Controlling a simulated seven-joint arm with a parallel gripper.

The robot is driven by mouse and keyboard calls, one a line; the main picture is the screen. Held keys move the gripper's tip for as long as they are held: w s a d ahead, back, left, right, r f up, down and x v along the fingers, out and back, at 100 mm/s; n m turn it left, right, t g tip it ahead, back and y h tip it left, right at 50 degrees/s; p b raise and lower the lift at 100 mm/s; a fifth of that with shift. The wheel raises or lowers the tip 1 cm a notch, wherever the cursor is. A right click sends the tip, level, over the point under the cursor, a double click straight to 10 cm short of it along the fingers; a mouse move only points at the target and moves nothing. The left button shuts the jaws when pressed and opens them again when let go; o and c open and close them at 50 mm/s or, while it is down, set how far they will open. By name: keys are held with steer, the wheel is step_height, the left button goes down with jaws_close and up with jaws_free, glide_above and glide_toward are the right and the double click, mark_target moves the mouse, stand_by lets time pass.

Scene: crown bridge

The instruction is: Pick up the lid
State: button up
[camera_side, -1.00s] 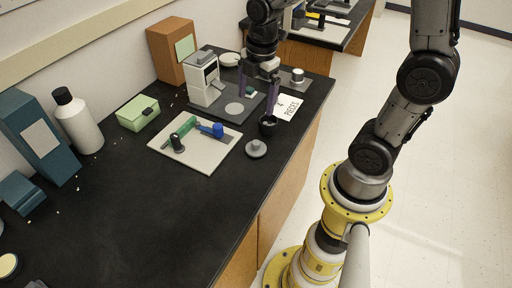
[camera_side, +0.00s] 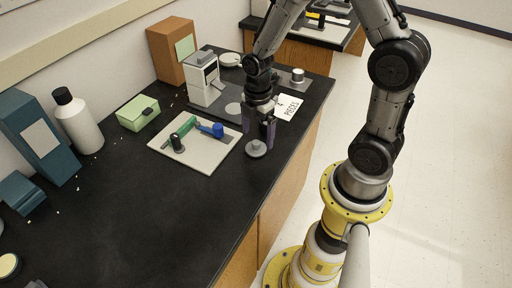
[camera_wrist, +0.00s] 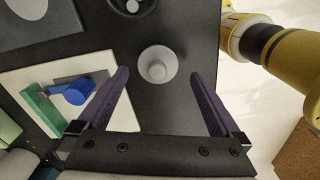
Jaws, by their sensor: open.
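The lid (camera_side: 255,149) is a small grey disc with a round knob on top. It lies on the black bench top, just right of the white board. In the wrist view the lid (camera_wrist: 157,66) shows from above, between and beyond the fingertips. My gripper (camera_side: 259,132) is just above and behind the lid in the side view, pointing down. In the wrist view my gripper (camera_wrist: 160,75) has its two purple fingers wide apart, with nothing between them touching. The dark cup (camera_wrist: 133,6) is at the top of the wrist view, partly cut off.
The white board (camera_side: 195,150) holds a green block (camera_wrist: 42,108), a blue tool (camera_wrist: 78,92) and a dark-headed piece (camera_side: 177,142). A white paper sign (camera_side: 288,107) and a grey-white machine (camera_side: 204,80) stand farther back. The bench in front of the lid is clear.

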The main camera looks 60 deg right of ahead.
mark_target(255, 142)
steer(key=f, duration=0.4)
steer(key=shift+w+a+f, duration=0.1)
steer(key=shift+w+a, duration=0.1)
steer(key=shift+c, duration=0.2)
steer(key=c, duration=1.2)
steer(key=shift+o, duration=0.2)
